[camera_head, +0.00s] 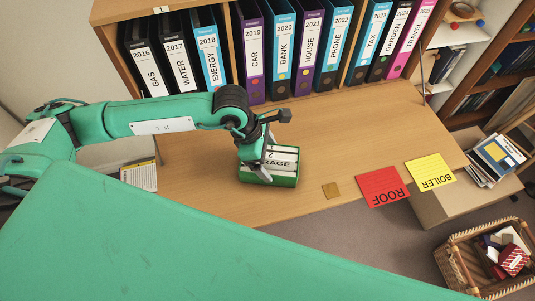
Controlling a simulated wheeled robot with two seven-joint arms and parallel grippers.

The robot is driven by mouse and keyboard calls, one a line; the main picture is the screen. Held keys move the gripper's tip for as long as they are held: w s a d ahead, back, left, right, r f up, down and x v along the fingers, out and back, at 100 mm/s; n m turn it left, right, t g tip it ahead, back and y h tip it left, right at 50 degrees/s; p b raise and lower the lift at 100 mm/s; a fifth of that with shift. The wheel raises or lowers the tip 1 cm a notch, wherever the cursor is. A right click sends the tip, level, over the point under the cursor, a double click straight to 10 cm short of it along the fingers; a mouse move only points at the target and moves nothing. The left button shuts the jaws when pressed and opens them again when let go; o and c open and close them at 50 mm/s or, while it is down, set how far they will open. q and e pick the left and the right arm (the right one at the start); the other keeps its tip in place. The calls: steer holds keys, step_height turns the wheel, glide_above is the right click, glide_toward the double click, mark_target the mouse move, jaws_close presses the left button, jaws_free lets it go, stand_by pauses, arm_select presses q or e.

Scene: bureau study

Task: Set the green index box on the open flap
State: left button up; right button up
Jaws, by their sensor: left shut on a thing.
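The green index box (287,180) is on or just above the open flap (215,197), a wide wooden board in front of the bureau's shelf of binders. White index cards or dividers with black lettering show in the box. My left gripper (264,170) is shut on the near left side of the box, and its wrist hides part of the box. I cannot tell whether the box's bottom touches the flap. My right gripper is not in view.
Upright binders (255,55) line the shelf behind the flap. A wicker basket (459,262) stands on the floor at right. The flap's back right is clear.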

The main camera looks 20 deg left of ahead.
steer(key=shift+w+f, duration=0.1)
arm_select(q)
steer(key=o, duration=1.2)
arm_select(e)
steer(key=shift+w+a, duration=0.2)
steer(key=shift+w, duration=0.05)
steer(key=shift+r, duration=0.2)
arm_select(q)
steer(key=shift+r, duration=0.15)
steer(key=b+v, duration=0.2)
steer(key=v, duration=0.9)
steer(key=shift+s+a+r, duration=0.1)
steer(key=shift+s+r, duration=0.05)
steer(key=shift+r, duration=0.25)
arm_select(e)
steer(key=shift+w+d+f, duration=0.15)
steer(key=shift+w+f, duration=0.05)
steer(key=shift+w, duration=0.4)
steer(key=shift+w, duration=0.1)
